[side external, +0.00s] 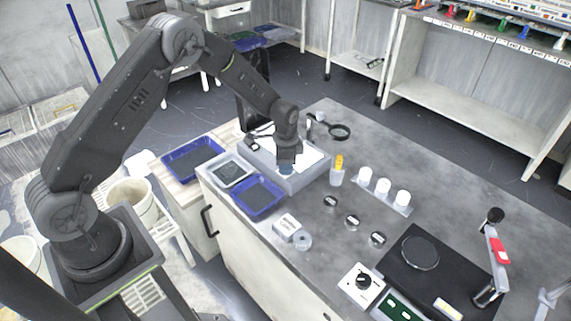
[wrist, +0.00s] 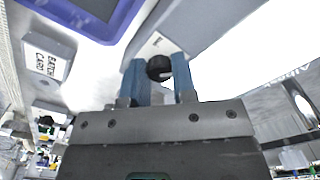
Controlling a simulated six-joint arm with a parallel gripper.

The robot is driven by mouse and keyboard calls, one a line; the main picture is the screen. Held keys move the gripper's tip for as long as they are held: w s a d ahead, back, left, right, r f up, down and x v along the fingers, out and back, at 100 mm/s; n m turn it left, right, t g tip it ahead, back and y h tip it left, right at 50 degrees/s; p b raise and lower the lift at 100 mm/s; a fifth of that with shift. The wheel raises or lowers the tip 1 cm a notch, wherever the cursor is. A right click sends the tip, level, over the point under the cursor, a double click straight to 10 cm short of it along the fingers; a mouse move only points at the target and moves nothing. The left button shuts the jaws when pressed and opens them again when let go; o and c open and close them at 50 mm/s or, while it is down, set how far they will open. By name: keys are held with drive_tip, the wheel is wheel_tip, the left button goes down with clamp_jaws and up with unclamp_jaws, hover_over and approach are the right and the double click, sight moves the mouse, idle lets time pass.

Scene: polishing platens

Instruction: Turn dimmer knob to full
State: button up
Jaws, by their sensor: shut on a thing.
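The dimmer knob (wrist: 159,68) is a small round black knob with a pale mark, on the grey frame of the light box in the wrist view. The light box (side external: 262,161) has a bright white top panel and stands at the table's left side in the side view. My gripper (wrist: 159,80) has blue fingers, one on each side of the knob, and is shut on it. In the side view my gripper (side external: 287,169) reaches down to the light box's near edge and hides the knob. The knob's exact angle is hard to read.
Blue trays (side external: 258,196) and a grey tray (side external: 229,173) lie left of the light box. A cup with a yellow item (side external: 338,172), white cylinders (side external: 383,186) and a magnifier (side external: 339,131) stand to its right. Another black knob sits on a white box (side external: 360,286) at the front.

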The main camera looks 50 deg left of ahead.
drive_tip(key=shift+m, duration=0.5)
drive_tip(key=o, duration=0.9)
drive_tip(key=shift+r, duration=6.95)
